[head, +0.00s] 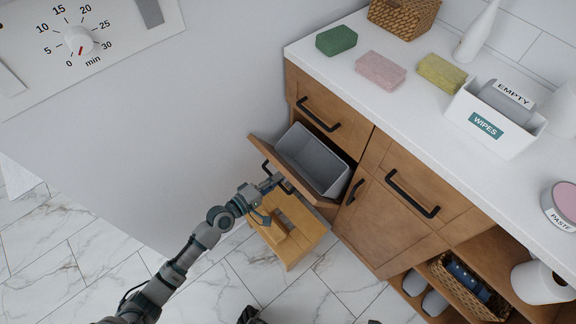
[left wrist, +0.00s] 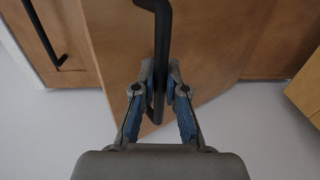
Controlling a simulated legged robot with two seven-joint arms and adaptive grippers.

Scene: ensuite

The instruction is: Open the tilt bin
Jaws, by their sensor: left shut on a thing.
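The tilt bin's wooden front (head: 290,176) is tipped outward from the cabinet in the head view, with a grey bin (head: 312,160) showing behind it. My left gripper (head: 268,188) is at the front's outer face, shut on the black bar handle (left wrist: 161,60). In the left wrist view the fingers of the left gripper (left wrist: 160,90) stand on either side of the handle, and the wooden front (left wrist: 205,50) fills the area behind it. The far part of the handle is partly hidden by the gripper in the head view. My right gripper is not in view.
A wooden step stool (head: 290,232) stands on the floor just below the tipped front. Sponges, a wipes box (head: 490,122) and a bottle are on the white counter (head: 420,105). Marble floor to the left of the stool is clear.

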